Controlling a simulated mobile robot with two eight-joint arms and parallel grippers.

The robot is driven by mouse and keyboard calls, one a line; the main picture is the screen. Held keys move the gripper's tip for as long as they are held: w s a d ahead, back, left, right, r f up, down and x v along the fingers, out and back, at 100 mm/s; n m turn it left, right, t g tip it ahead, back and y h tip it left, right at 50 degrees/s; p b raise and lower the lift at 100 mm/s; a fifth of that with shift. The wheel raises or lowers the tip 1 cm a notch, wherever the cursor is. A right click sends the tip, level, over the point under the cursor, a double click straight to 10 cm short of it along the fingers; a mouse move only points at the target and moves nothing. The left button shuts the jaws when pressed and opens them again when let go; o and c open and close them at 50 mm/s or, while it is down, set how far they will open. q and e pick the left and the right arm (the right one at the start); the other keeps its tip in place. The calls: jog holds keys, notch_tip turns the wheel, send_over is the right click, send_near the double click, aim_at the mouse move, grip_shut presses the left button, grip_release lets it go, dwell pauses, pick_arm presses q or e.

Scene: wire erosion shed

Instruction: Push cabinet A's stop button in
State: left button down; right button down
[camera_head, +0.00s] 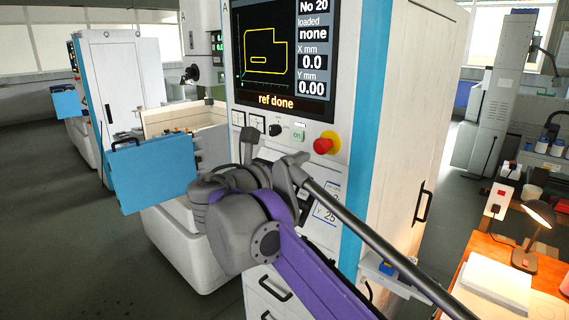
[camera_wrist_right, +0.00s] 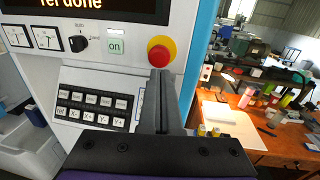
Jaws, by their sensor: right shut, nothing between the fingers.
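Cabinet A (camera_head: 400,110) is a white cabinet with blue trim and a letter A at its top. Its stop button (camera_head: 323,146) is a red mushroom head on a yellow round base, at the right below the screen. The button also shows in the right wrist view (camera_wrist_right: 160,54). My right gripper (camera_head: 296,160) is shut and empty, just lower left of the button in the head view. In the right wrist view the shut fingers (camera_wrist_right: 160,74) point up at the button's lower edge; I cannot tell whether they touch it. My left gripper is not in view.
A green "on" button (camera_head: 298,135) and a dark rotary knob (camera_head: 275,130) sit left of the stop button. A keypad (camera_wrist_right: 90,105) is below. The screen (camera_head: 283,50) reads "ref done". An orange bench (camera_head: 480,250) with a lamp stands at right.

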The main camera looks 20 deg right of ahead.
aim_at(320, 145)
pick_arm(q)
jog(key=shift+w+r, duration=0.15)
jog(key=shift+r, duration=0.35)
pick_arm(e)
jog(key=x, duration=0.5)
jog(key=shift+w+d, duration=0.25)
jog(key=shift+d, duration=0.1)
pick_arm(q)
jog(key=shift+p, duration=0.3)
pick_arm(e)
jog(key=shift+d, duration=0.1)
jog(key=shift+w+d+r+p, duration=0.1)
jog(key=shift+d+p, duration=0.1)
jog(key=shift+d, duration=0.15)
jog(key=shift+w+d+r+p, duration=0.1)
jog(key=shift+w+d+p, duration=0.05)
jog(key=shift+d, duration=0.2)
jog(key=shift+a+r, duration=0.1)
jog(key=shift+a, duration=0.05)
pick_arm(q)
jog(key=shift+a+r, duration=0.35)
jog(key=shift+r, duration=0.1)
